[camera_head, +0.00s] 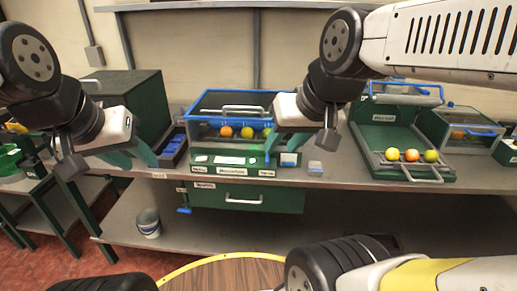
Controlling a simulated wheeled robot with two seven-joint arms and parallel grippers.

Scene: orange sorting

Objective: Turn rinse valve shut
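A small blue handle (184,210) sticks out low at the left end of the green drawer unit under the bench; it may be the rinse valve, but I cannot read its label. My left gripper (138,160) hangs over the bench's front edge, up and to the left of that handle. Its two teal fingers look spread, with nothing between them. My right gripper (279,148) is in front of the right end of the blue-framed glass box (208,103). Its fingers are partly hidden against the green front, so its opening is unclear.
Oranges and a yellow fruit sit in the glass box. A green tray stand (378,165) with several fruits is at right. A dark green box (145,88) is at left. A bucket (149,222) stands on the lower shelf. A round wooden table (232,274) is at the front.

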